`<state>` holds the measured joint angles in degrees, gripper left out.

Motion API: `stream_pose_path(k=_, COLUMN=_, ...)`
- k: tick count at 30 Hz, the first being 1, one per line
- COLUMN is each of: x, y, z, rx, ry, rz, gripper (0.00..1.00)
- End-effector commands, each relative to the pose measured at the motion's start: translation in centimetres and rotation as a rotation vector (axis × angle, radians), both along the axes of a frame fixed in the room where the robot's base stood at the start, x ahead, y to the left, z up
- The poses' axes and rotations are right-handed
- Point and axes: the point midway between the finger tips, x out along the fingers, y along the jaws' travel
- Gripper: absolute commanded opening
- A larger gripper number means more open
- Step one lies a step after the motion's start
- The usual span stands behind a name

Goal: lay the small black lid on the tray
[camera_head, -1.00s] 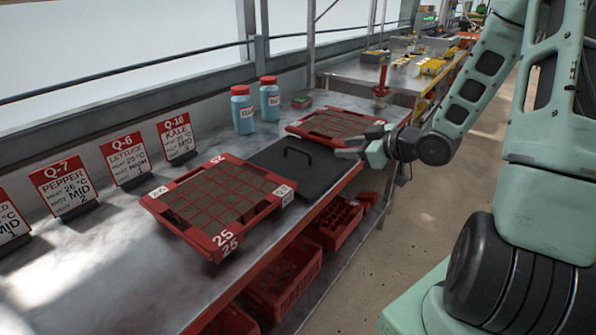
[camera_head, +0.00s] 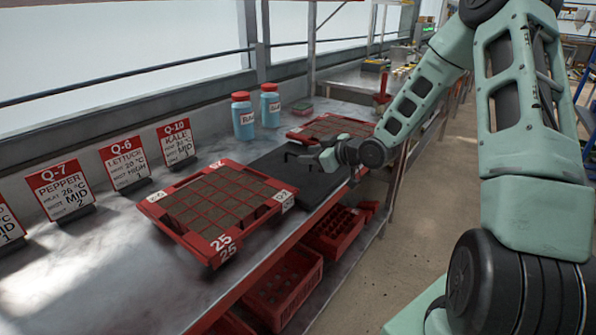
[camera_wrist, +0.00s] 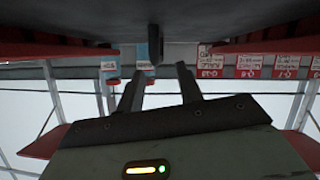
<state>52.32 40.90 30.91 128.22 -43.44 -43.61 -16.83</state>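The black lid (camera_head: 296,184) lies flat on the metal bench between two red trays. Its raised handle (camera_wrist: 153,42) shows in the wrist view, where the picture is upside down, and the dark lid fills the top. My gripper (camera_head: 300,150) is over the lid at the handle in the head view. In the wrist view my gripper (camera_wrist: 156,82) has its two fingers apart, with the handle lined up across the gap. I cannot tell whether the handle is between the fingertips. The near red tray (camera_head: 222,250), marked 25, holds dark soil cells. The far red tray (camera_head: 300,137) looks alike.
Two blue bottles with red caps (camera_head: 243,118) stand behind the lid. Label signs (camera_head: 127,162) line the back of the bench. Red crates (camera_head: 285,285) sit on the shelf below. The bench at the front left is bare.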

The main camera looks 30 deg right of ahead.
Motion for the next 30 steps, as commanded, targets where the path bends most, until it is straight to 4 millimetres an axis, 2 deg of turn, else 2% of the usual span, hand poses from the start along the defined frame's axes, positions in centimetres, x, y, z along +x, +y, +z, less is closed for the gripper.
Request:
stream_pose_path(k=6, x=2.8, y=0.6, z=-1.3, rx=0.001, ry=-0.001, rz=0.002, gripper=0.36)
stream_pose_path(k=15, x=3.2, y=0.7, z=-1.5, rx=0.0, ry=0.0, rz=0.001, gripper=0.36)
stream_pose_path(k=17, x=3.2, y=0.7, z=-1.5, rx=0.0, ry=0.0, rz=0.001, gripper=0.22)
stream_pose_path(k=19, x=3.2, y=0.7, z=-1.5, rx=0.0, ry=0.0, rz=0.001, gripper=0.03)
stream_pose_path(k=20, x=3.2, y=0.7, z=-1.5, rx=0.0, ry=0.0, rz=0.001, gripper=0.0)
stream_pose_path(k=30, x=3.3, y=0.7, z=-1.4, rx=0.001, ry=-0.001, rz=0.001, gripper=0.0)
